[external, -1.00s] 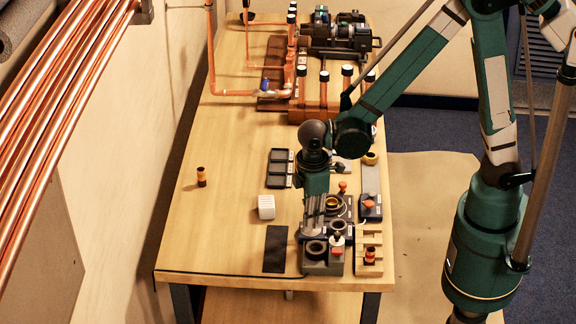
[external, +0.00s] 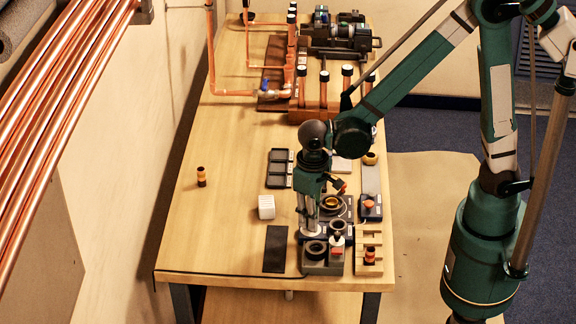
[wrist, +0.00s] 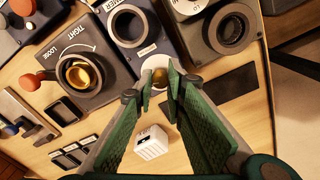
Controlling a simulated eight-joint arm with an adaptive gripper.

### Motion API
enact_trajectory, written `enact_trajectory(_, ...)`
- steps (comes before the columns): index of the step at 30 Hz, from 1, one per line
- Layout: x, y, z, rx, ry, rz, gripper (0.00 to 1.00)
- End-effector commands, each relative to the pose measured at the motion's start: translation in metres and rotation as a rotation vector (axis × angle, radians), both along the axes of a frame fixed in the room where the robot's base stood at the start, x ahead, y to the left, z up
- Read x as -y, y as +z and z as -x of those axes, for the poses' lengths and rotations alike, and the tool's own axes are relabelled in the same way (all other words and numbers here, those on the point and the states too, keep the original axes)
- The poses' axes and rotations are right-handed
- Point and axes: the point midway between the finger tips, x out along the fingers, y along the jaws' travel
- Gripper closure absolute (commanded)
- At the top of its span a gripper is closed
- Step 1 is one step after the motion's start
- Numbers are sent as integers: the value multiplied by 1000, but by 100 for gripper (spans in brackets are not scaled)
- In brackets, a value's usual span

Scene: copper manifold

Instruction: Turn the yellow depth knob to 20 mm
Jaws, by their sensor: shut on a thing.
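A small yellow-brass round knob (wrist: 160,76) sits between my fingertips in the wrist view, at the front of a dark block (wrist: 132,25) whose partly hidden lettering ends in "MER". My gripper (wrist: 161,88) is shut on this knob, with a green finger on each side covering part of it. In the external view my gripper (external: 307,230) points down at the left side of the dark blocks, and the knob is hidden there. No 20 mm mark or pointer can be read in either view.
A block marked TIGHT and LOOSE (wrist: 85,75), with a brass ring and an orange-tipped lever, stands left of the knob in the wrist view. A grey round-holed block (wrist: 225,30) stands right. A white slotted block (wrist: 151,142) lies nearby.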

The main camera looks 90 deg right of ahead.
Motion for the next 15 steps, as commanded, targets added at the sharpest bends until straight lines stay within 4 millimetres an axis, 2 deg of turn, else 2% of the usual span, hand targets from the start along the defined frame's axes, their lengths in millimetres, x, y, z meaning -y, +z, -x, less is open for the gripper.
enact_trajectory(7,-1,-1,1,-2,-138,-1,98)
enact_trajectory(15,-1,0,0,-1,-193,-1,98)
